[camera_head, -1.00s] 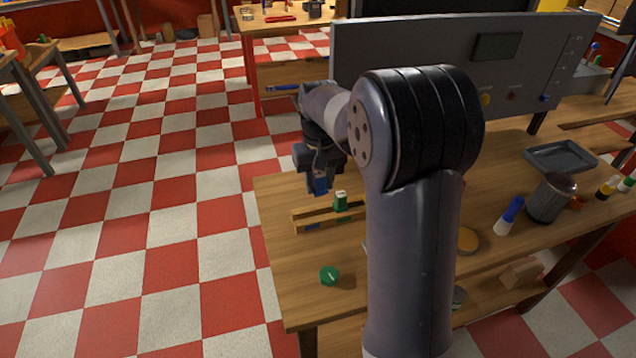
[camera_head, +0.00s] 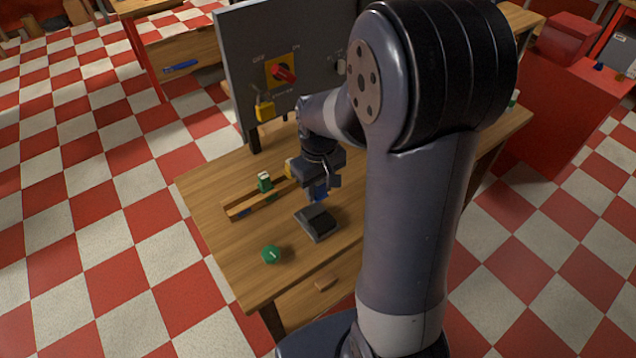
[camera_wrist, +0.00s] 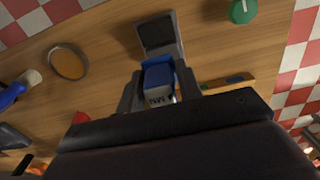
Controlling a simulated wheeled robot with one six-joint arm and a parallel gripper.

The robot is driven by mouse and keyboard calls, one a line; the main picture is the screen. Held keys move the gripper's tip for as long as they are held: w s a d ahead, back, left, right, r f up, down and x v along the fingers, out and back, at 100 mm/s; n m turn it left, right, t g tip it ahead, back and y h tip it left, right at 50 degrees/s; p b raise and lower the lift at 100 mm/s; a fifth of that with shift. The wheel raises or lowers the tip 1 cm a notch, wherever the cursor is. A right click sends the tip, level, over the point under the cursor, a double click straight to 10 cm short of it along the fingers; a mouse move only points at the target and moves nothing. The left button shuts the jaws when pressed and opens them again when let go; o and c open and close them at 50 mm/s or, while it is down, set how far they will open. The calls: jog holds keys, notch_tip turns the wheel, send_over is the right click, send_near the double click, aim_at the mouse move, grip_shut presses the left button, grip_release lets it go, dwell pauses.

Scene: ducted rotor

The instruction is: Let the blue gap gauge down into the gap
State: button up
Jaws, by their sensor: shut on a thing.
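My gripper (camera_head: 320,184) is shut on the blue gap gauge (camera_head: 320,193), which hangs below the fingers above the table. In the wrist view the blue gauge (camera_wrist: 158,75) sits between the two dark fingers, with a pale marked face toward the camera. A dark grey open-topped holder (camera_head: 317,222) stands on the table below and just in front of the gauge. In the wrist view the holder (camera_wrist: 160,35) lies just beyond the gauge. I cannot tell which opening is the gap, nor the gauge's height above the holder.
A green round piece (camera_head: 271,254) lies near the table's front left. A grey panel (camera_head: 240,60) with a red switch and yellow padlock rises behind.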

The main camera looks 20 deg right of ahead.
jog(key=shift+f, duration=0.1)
jog(key=b, duration=0.5)
send_over(319, 209)
jog(key=s, duration=0.2)
jog(key=shift+a+f, duration=0.2)
jog(key=shift+f, duration=1.35)
jog(key=shift+a+f, duration=0.2)
jog(key=shift+f, duration=1.35)
jog(key=shift+f+b, duration=1.15)
jog(key=shift+f, duration=0.25)
jog(key=o, duration=1.1)
jog(key=shift+c, duration=0.2)
jog(key=shift+r, duration=0.1)
notch_tip(319, 209, up, 11)
jog(key=shift+f, duration=0.15)
